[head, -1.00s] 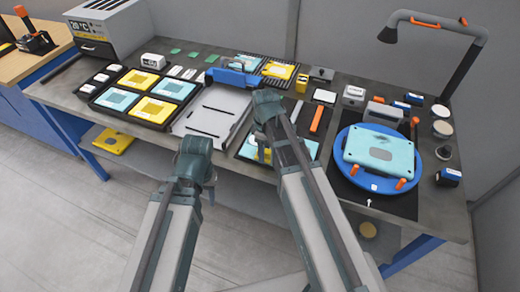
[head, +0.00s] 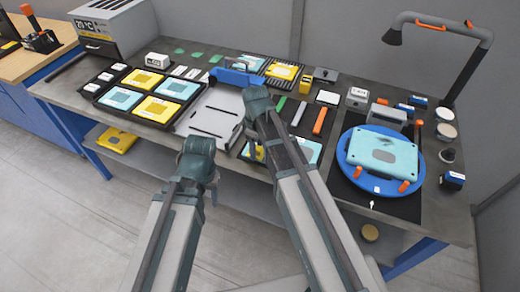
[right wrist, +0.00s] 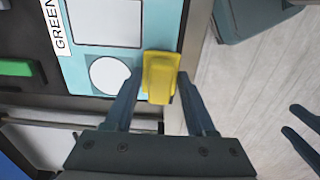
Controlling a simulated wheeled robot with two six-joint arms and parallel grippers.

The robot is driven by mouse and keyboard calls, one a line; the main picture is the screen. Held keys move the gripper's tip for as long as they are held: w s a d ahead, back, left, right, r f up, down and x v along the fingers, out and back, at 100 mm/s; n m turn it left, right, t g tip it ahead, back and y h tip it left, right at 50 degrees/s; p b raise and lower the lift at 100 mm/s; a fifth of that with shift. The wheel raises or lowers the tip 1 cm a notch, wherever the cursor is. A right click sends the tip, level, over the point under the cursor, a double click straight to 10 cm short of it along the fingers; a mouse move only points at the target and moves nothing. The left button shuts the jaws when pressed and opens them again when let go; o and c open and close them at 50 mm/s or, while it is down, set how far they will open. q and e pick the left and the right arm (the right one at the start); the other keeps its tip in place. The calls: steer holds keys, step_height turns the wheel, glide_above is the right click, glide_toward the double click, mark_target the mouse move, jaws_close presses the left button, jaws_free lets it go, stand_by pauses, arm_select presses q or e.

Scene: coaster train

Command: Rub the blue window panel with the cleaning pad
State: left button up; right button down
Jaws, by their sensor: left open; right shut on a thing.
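A yellow pad (right wrist: 160,78) is between the fingers of my right gripper (right wrist: 158,88), which is shut on it. In the right wrist view the pad overlaps the right edge of a light-blue panel (right wrist: 75,65) with white windows, one rectangular and one round, and the label GREEN. I cannot tell whether pad and panel touch. In the head view the panel (head: 305,150) lies at the table's front edge, partly hidden by my right arm; a bit of yellow (head: 258,153) shows left of the arm. My left gripper (head: 205,190) is open and empty before the table.
A light-blue case (head: 380,150) sits on a blue round plate (head: 351,180) at the right. A grey tray (head: 210,120) lies left of my right arm, beside a dark tray of yellow and blue tiles (head: 160,108). A green bar (head: 279,107) and orange bar (head: 320,121) lie behind the panel.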

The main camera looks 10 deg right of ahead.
step_height(320, 180, up, 6)
steer(key=p, duration=0.6)
stand_by(0.4)
step_height(320, 180, up, 3)
steer(key=p, duration=0.3)
steer(key=shift+r, duration=0.1)
stand_by(0.3)
step_height(320, 180, down, 3)
steer(key=b, duration=0.3)
steer(key=shift+a+r, duration=0.1)
